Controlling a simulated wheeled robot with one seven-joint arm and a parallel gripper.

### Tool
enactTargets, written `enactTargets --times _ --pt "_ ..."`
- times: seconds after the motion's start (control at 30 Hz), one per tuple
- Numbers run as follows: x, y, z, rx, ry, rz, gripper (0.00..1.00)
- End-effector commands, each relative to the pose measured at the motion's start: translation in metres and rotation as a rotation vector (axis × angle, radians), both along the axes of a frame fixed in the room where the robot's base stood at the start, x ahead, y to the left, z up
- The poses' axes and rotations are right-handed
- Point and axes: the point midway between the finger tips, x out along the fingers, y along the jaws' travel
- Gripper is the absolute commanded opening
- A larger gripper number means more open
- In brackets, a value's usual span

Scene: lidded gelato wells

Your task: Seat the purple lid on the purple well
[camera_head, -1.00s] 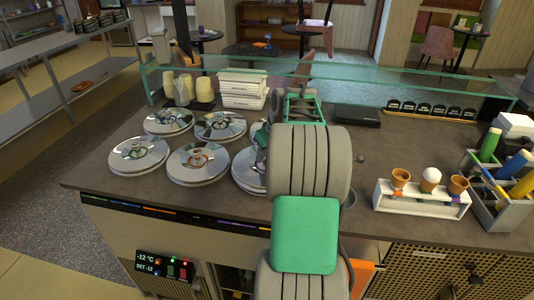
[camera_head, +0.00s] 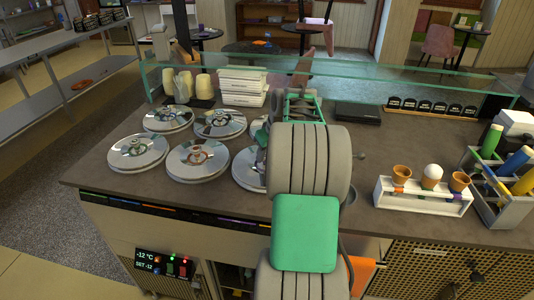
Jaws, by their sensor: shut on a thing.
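Several round, shiny steel lids lie in two rows at the left of the counter. The front-right lid (camera_head: 243,170) is partly hidden behind my arm, and its colour mark cannot be made out; it lies nearest the purple strip on the counter's front edge. My gripper (camera_head: 261,140) shows only in part at the left of my arm, over this lid. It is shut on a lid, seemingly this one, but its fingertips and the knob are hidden. The well under it is hidden, and I cannot tell whether the lid is seated.
Beside it lie a lid with an orange-red ring (camera_head: 196,160) and one with a green mark (camera_head: 138,151). White boxes (camera_head: 242,87) and a glass guard (camera_head: 400,82) stand behind. A cone rack (camera_head: 420,196) stands at the right. The counter's left front is clear.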

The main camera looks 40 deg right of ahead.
Motion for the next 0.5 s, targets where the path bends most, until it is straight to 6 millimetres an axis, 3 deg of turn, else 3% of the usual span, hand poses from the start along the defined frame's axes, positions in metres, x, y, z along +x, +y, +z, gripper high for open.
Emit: enactTargets --times 0.5 --pt "0.0003 -0.0003 -0.0074 -0.001 -0.002 0.000 0.00"
